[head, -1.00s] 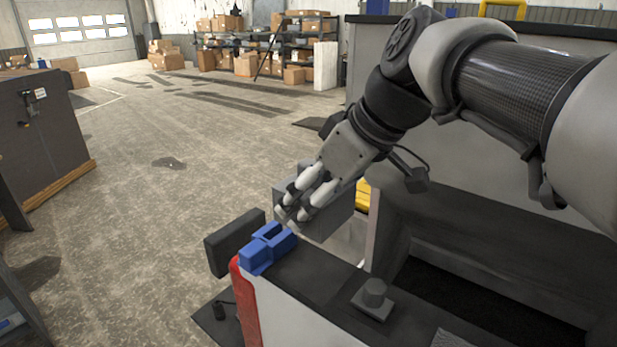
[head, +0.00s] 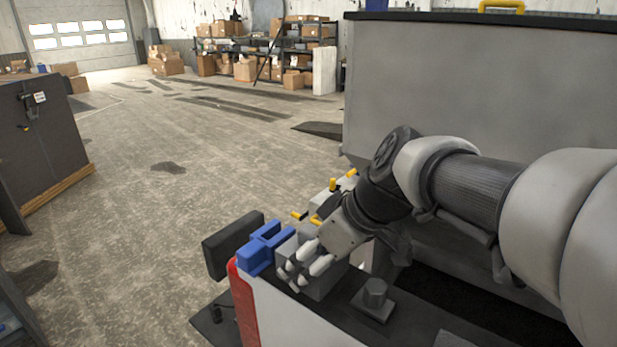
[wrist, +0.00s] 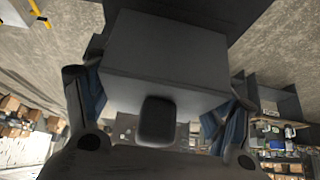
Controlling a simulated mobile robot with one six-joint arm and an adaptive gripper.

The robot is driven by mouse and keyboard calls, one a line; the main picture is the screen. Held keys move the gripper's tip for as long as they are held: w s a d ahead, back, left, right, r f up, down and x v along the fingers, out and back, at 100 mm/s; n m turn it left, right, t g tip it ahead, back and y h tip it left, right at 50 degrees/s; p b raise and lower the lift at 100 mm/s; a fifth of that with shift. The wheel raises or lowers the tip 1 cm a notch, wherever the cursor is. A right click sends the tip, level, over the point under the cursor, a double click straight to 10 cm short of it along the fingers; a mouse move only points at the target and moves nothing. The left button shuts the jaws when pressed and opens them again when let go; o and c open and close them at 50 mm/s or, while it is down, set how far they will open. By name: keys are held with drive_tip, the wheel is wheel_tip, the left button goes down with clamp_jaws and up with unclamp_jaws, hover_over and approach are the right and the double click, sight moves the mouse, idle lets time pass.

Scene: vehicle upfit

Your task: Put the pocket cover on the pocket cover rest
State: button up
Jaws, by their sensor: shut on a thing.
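My gripper (head: 303,269) is shut on a grey box-shaped block (head: 325,285), which I take to be the pocket cover. The block also fills the upper middle of the wrist view (wrist: 165,65), between the two fingers. In the head view it is low at the ledge (head: 330,318), just right of a blue slotted fixture (head: 262,250). I cannot tell whether it touches the ledge or the fixture. A small square plate with a grey round knob (head: 375,292) sits on the ledge to its right. I cannot tell which part is the pocket cover rest.
A dark upright panel (head: 232,245) stands left of the blue fixture. Yellow-ended parts (head: 335,186) lie behind my gripper. A large grey panel (head: 480,90) rises behind my arm. Open floor (head: 170,200) lies to the left, with shelves and boxes (head: 265,50) far back.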

drive_tip(key=shift+f, duration=0.2)
drive_tip(key=o, duration=1.1)
drive_tip(key=shift+r, duration=0.2)
drive_tip(key=shift+d+r, duration=0.15)
drive_tip(key=shift+r, duration=0.15)
drive_tip(key=v, duration=1.1)
drive_tip(key=shift+s+d+r, duration=0.1)
drive_tip(key=shift+s+r, duration=0.1)
